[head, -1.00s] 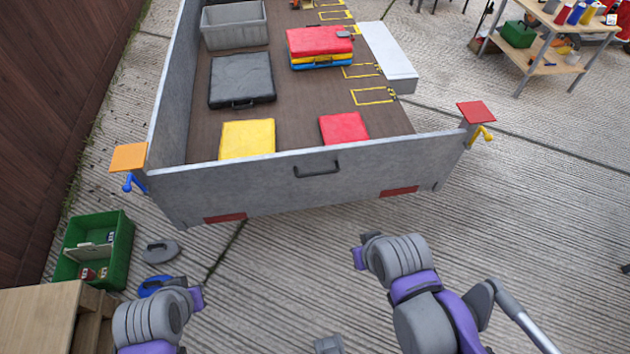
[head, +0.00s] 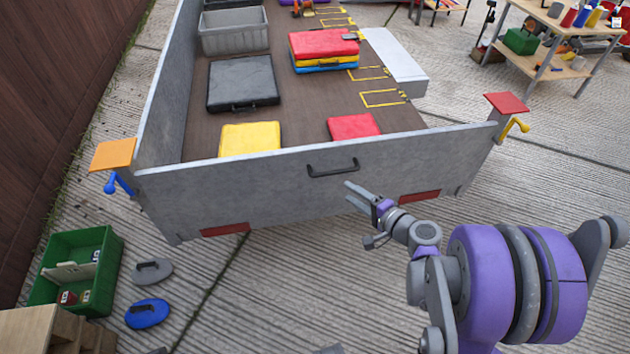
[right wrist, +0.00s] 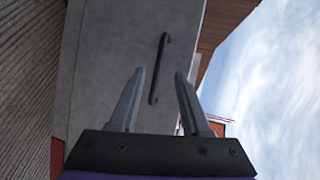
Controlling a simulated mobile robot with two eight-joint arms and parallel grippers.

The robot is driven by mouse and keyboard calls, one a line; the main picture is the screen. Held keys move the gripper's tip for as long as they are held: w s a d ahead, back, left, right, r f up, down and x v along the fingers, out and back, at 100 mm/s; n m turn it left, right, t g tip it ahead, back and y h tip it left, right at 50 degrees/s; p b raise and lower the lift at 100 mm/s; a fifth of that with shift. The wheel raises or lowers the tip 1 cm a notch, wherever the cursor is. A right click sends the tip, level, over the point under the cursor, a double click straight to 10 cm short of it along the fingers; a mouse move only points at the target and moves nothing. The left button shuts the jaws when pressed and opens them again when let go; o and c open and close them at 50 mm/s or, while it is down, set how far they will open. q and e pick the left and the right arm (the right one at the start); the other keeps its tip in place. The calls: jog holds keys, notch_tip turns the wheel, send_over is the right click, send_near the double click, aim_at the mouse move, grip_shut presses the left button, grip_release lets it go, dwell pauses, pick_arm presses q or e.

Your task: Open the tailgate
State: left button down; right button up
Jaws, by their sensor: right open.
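The grey tailgate (head: 270,190) stands upright, closed across the near end of the trailer bed. Its dark handle (head: 333,167) is near the top middle and also shows in the right wrist view (right wrist: 158,68). A blue latch lever (head: 118,186) is at its left corner under an orange plate, and a yellow latch lever (head: 514,130) is at its right corner under a red plate. My right gripper (head: 352,193) is open and empty, just below and right of the handle. In the right wrist view its fingers (right wrist: 158,80) point toward the handle, apart from it. My left gripper is out of view.
The trailer bed (head: 300,105) holds yellow, red and black cases and a grey bin (head: 234,32). A green crate (head: 75,270) and two round-handled pads, one blue (head: 147,313), lie on the ground at left. A workbench (head: 555,45) stands at far right.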

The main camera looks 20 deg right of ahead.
aim_at(335, 172)
jog(key=shift+m+t+h, duration=0.3)
jog(key=shift+m+t, duration=0.4)
jog(key=shift+m, duration=0.1)
jog(key=w+f, duration=0.1)
jog(key=w, duration=0.2)
jog(key=w+f+b, duration=0.1)
jog(key=w, duration=0.3)
jog(key=w+f, duration=0.1)
jog(key=w, duration=0.3)
jog(key=shift+w+d+f, duration=0.1)
jog(key=shift+w+d, duration=0.05)
jog(key=shift+d, duration=0.15)
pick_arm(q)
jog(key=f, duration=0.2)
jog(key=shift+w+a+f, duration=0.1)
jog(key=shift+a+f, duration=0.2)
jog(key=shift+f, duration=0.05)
pick_arm(e)
grip_shut()
